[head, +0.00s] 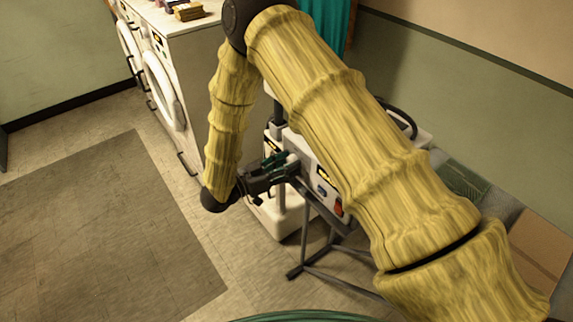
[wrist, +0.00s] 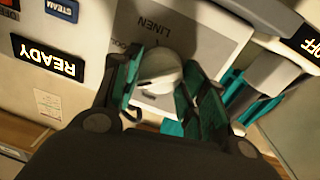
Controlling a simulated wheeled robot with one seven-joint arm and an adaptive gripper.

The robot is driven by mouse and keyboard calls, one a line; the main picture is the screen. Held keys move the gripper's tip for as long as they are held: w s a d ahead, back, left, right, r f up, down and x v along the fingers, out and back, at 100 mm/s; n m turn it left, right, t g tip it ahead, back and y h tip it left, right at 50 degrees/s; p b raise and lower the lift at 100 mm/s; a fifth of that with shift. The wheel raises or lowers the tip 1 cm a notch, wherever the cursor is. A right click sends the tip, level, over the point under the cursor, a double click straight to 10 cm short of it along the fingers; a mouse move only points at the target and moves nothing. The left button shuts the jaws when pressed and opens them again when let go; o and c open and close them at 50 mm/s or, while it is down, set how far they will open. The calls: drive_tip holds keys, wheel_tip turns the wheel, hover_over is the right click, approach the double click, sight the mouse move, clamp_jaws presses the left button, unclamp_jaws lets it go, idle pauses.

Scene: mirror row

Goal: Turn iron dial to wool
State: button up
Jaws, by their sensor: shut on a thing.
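In the head view my gripper (head: 290,163) meets the machine front (head: 318,172), and the dial is mostly covered by the fingers.
A lit READY sign (wrist: 47,58) and a blue STEAM button (wrist: 62,8) are left of the dial in the wrist view. White front-loading washers (head: 165,85) stand at upper left. The floor (head: 100,215) at left is clear.

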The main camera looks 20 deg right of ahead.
drive_tip(key=shift+m, duration=0.4)
drive_tip(key=m+b, duration=0.3)
drive_tip(key=m, duration=0.5)
drive_tip(key=shift+s+y, duration=0.15)
drive_tip(key=shift+y, duration=0.25)
drive_tip(key=shift+m, duration=0.4)
drive_tip(key=o, duration=1)
drive_tip(key=v, duration=1.2)
drive_tip(key=shift+s, duration=0.15)
